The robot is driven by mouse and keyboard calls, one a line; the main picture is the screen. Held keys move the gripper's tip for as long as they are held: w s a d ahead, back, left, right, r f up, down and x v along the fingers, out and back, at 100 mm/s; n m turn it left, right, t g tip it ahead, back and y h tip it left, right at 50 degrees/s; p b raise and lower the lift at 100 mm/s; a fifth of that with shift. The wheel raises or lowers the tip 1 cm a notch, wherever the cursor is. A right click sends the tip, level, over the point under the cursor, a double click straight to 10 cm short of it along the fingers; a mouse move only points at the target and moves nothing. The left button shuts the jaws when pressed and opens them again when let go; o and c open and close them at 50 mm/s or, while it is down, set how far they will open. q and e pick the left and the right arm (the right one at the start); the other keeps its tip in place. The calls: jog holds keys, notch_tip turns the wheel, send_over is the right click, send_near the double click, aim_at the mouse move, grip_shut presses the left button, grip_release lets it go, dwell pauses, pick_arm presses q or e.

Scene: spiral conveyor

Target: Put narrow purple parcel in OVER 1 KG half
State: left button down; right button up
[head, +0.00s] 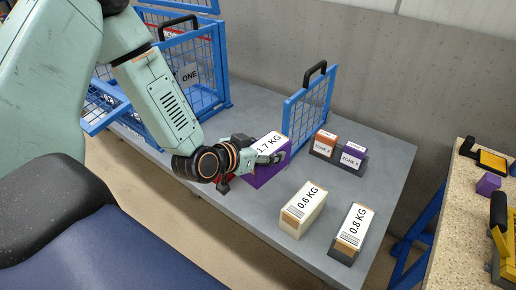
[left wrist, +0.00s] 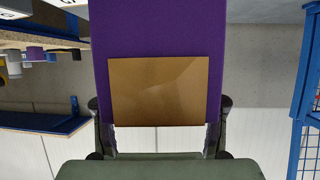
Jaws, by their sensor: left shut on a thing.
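The narrow purple parcel (head: 267,174) has a white 1.7 KG label on top. It is at the grey table's left front part, left of the blue mesh panel; I cannot tell whether it touches the table. My left gripper (head: 258,160) is shut on it, and hides part of it. In the left wrist view the purple parcel (left wrist: 155,30) fills the middle, with a brown patch on its face and the fingers of my left gripper (left wrist: 160,135) on both sides. No OVER 1 KG sign is readable. My right gripper is not in view.
On the grey table (head: 375,150) stand a 0.6 KG box (head: 303,210), a 0.8 KG box (head: 352,230), a dark tray (head: 335,163) with small zone blocks, and an upright blue mesh panel (head: 308,110). Blue mesh cages (head: 190,75) stand at the back left. A speckled bench (head: 455,210) is at right.

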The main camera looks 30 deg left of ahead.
pick_arm(q)
jog(key=s+d+r+m+g+h+p, duration=0.2)
jog(key=s+d+r+m+h+p, duration=0.2)
jog(key=r, duration=0.4)
jog(key=s+d+r+m+g+h+p, duration=0.3)
jog(key=s+d+r+m+h+p, duration=0.1)
jog(key=s+d+r+p, duration=0.1)
notch_tip(320, 180, up, 3)
jog(key=shift+d+f+m+p, duration=0.1)
jog(key=shift+d+m+p, duration=0.2)
jog(key=shift+d+p, duration=0.4)
jog(key=shift+s, duration=0.15)
